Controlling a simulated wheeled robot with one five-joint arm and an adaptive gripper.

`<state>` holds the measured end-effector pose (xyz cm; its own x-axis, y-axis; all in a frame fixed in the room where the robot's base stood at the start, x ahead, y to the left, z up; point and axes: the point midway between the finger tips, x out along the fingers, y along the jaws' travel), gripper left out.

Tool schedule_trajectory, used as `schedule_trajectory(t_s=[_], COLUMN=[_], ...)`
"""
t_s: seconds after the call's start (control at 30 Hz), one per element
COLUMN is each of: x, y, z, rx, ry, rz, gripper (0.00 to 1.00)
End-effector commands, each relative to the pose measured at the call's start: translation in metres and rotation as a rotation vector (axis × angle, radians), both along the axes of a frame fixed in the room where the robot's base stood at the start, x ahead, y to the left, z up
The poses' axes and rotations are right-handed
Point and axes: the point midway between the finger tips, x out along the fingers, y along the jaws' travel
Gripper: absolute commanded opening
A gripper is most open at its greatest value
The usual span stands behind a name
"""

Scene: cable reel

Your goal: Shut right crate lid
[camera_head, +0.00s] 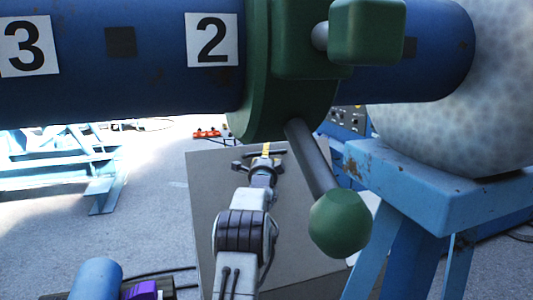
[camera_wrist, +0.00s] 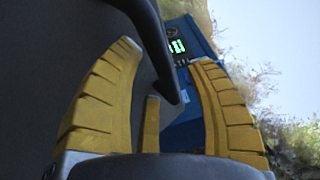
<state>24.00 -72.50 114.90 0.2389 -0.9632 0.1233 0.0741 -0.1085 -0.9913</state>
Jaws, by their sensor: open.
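A flat grey panel (camera_head: 215,215), which looks like the crate lid, stands behind my arm in the head view. I cannot tell its exact tilt. My gripper (camera_head: 266,149) is at its upper part, beside a short dark handle bar (camera_head: 280,153). In the wrist view my gripper (camera_wrist: 163,55) is open, its yellow fingers spread. The dark handle (camera_wrist: 160,60) runs between the fingers, along a dark grey surface (camera_wrist: 60,50) on the left. I cannot tell whether a finger touches it. The crate's inside is hidden.
A blue drum with number plates (camera_head: 120,60) and a green clamp with a knobbed lever (camera_head: 340,222) hang close above and right of my arm. A blue trestle (camera_head: 400,190) stands right. A blue box with green displays (camera_wrist: 190,50) lies beyond my fingers. Open floor (camera_head: 150,225) is left.

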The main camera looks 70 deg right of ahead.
Motion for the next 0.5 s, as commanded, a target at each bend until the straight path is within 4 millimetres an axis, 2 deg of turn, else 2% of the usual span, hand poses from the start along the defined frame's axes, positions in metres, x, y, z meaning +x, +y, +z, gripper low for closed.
schedule_trajectory(t_s=[0.2, 0.5], x=[0.0026, 0.0034], y=[-0.0097, -0.0126], z=[0.0013, 0.0012], rx=[0.001, 0.0], ry=[0.0, 0.0], rz=[0.0, 0.0], gripper=[0.5, 0.5])
